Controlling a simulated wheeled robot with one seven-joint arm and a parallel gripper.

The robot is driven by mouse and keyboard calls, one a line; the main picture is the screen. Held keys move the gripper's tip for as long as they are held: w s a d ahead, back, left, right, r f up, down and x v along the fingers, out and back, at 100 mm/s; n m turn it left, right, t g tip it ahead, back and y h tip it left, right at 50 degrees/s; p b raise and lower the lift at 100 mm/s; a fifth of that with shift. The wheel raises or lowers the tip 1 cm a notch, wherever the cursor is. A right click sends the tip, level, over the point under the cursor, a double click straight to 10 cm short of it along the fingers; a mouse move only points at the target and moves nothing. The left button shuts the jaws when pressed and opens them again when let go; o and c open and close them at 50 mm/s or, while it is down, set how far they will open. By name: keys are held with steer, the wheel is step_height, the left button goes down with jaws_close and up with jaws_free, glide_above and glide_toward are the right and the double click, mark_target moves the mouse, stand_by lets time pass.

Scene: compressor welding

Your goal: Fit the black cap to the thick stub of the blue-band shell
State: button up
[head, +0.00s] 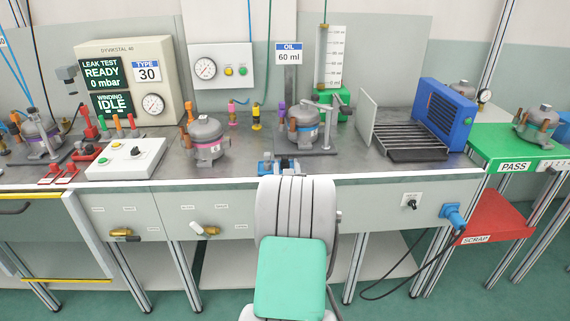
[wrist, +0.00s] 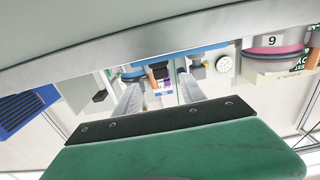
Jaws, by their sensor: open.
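The blue-band shell (head: 305,125), a grey compressor shell with copper stubs, stands upright in a holder at the middle of the bench. It also shows beyond my fingers in the wrist view (wrist: 135,72), with a copper stub (wrist: 151,74) toward me. I cannot tell surely which stub is the thick one. In the head view my arm hides the gripper. I cannot make out the black cap with certainty in either view.
A blue clamp-like fixture (head: 266,165) sits at the bench's front edge before the shell. The pink-band shell (head: 205,140) stands to the left. A rack and blue fan unit (head: 443,115) stand to the right. Bare bench (head: 345,160) lies between.

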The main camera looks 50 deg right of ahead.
mark_target(285, 162)
steer(key=x, duration=0.3)
steer(key=shift+a, duration=0.1)
steer(key=shift+c, duration=0.2)
jaws_close()
